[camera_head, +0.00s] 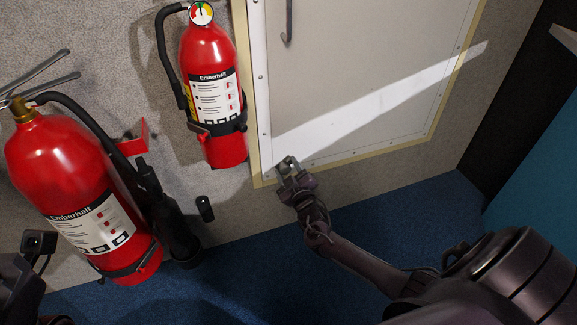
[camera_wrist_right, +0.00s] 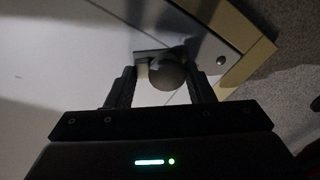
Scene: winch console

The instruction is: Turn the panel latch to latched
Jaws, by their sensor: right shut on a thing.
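The pale wall panel (camera_head: 365,75) has a white riveted frame and a cream outer border. My right gripper (camera_head: 287,168) is at its lower left corner. In the right wrist view its two dark fingers (camera_wrist_right: 161,86) stand on either side of a round dark latch knob (camera_wrist_right: 167,72) on a small plate, and it is shut on this knob. In the head view the gripper largely hides the latch. I cannot read the latch's setting. Dark parts of my left arm show at the lower left edge; no left fingers can be made out.
Two red fire extinguishers, one on the wall (camera_head: 207,50) and a larger one (camera_head: 60,165) lower left, stand left of the panel. A hooked handle (camera_head: 288,22) is on the panel higher up. Blue carpet (camera_head: 250,275) lies below. A teal surface (camera_head: 540,180) is at right.

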